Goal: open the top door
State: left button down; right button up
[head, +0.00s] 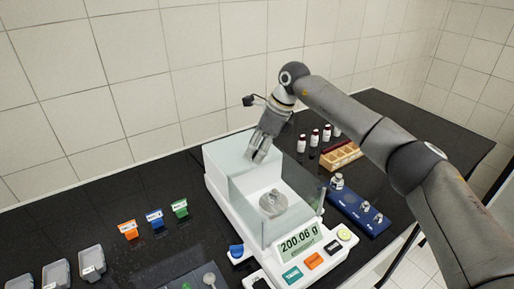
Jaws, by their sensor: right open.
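A white analytical balance with a glass draft shield (283,218) stands on the black bench in the middle. Its display (299,240) reads 200.06 g. A round metal weight (273,203) sits on the pan inside the glass chamber. The top door, a clear pane over the chamber, is hard to make out; I cannot tell how far it is open. My right gripper (259,154) points down at the chamber's top near its rear, with its jaws open. I cannot tell whether its fingertips touch the door. My left gripper is not in view.
A blue block with metal weights (359,212) stands right of the balance. Behind it are a wooden rack (341,156) and several dark bottles (314,138). Orange, blue and green clips (154,218) and grey containers (92,263) lie left. A tiled wall rises behind.

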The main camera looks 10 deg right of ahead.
jog(key=v, duration=1.2)
jog(key=shift+s+f, duration=0.1)
jog(key=shift+f, duration=0.05)
